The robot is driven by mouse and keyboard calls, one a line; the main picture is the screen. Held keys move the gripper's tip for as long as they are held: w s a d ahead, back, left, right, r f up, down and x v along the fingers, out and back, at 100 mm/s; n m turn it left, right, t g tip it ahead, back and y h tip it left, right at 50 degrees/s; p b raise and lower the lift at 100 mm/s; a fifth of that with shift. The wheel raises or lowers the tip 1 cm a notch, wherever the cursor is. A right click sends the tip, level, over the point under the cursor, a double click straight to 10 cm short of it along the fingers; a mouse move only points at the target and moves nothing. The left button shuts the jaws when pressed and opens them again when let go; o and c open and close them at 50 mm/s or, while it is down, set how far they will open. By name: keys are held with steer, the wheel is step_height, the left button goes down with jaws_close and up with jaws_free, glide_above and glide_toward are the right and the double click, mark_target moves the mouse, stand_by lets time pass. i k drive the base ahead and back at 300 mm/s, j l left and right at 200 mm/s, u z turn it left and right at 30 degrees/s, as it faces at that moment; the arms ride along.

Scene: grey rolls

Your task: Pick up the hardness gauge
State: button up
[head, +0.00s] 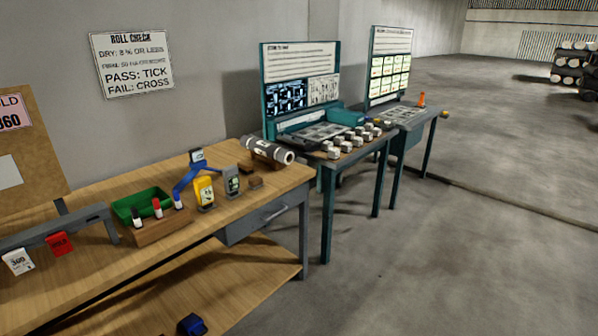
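No part is clearly labelled as the hardness gauge. A small grey handheld device with a screen (232,180) stands upright on the wooden bench and may be it. Left of it stands a yellow handheld device (205,192) with a dark marking on its face. I cannot tell for sure which is the gauge. My gripper is not in view.
The wooden bench (285,177) also holds a grey roll (267,151), a green tray (128,208), a wooden block with pens (160,227) and small brown blocks (250,169). A teal-legged table (327,151) stands beyond. Open concrete floor (420,260) lies to the right.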

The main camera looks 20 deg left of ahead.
mark_target(230, 174)
steer(key=u, duration=1.25)
steer(key=z, duration=3.6)
steer(key=u, duration=3.6)
steer(key=i+j, duration=0.1)
steer(key=i, duration=0.55)
steer(key=i+z, duration=0.1)
steer(key=i, duration=0.5)
